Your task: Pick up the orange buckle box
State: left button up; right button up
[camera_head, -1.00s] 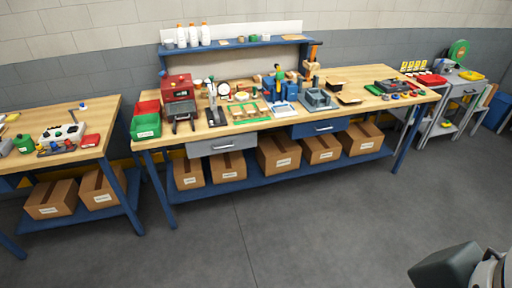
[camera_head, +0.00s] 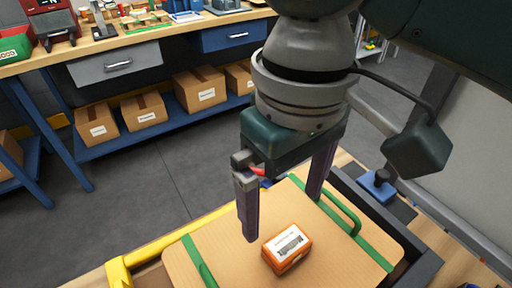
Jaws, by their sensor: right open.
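An orange box (camera_head: 287,249) with a white label on top lies on a tan board (camera_head: 235,258) with green strips, low in the view. My right gripper (camera_head: 280,215) is above the board with its fingers pointing down and apart. The left finger reaches down near the box's upper left, and the other finger is farther back and right. Nothing is between the fingers. I cannot tell whether the left finger touches the board. My left gripper is not in view.
A yellow bar (camera_head: 180,242) runs along the board's left side and a dark frame along its right. A blue clamp-like part (camera_head: 377,184) stands at the right. Across open floor (camera_head: 165,165) is a blue workbench with cardboard boxes (camera_head: 199,91) on its shelf.

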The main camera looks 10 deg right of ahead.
aim_at(288, 243)
notch_tip(288, 243, down, 4)
jog(key=shift+d+f, duration=0.1)
jog(key=shift+f, duration=0.15)
jog(key=f, duration=0.3)
jog(key=f+b, duration=0.1)
jog(key=f, duration=0.1)
jog(key=shift+s+d+f, duration=0.1)
jog(key=shift+s+d, duration=0.25)
jog(key=shift+d, duration=0.05)
jog(key=shift+c, duration=0.2)
jog(key=c, duration=1.4)
